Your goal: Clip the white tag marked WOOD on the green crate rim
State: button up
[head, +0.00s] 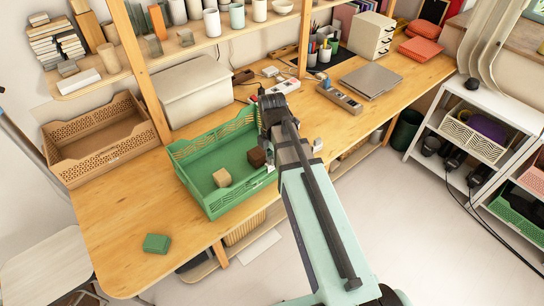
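The green crate (200,148) stands on the wooden table, open at the top. A light wooden block (222,177) and a dark brown block (257,157) lie inside it. My arm reaches up from the bottom, and my dark gripper (271,108) is by the crate's right end. The arm hides part of that end, and the fingers are too small and dark to read. A small whitish patch (271,168) shows at the crate's near right rim, beside my arm. A small pale piece (317,144) is near the table's front edge, right of my arm. No WOOD lettering is readable.
A green block (156,243) lies at the table's front left. A wooden shelf post (141,70) rises behind.

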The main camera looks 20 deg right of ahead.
jog(key=o, duration=0.8)
jog(key=shift+o, duration=0.2)
notch_tip(320, 180, up, 12)
jog(key=shift+s, duration=0.1)
dwell(0.4)
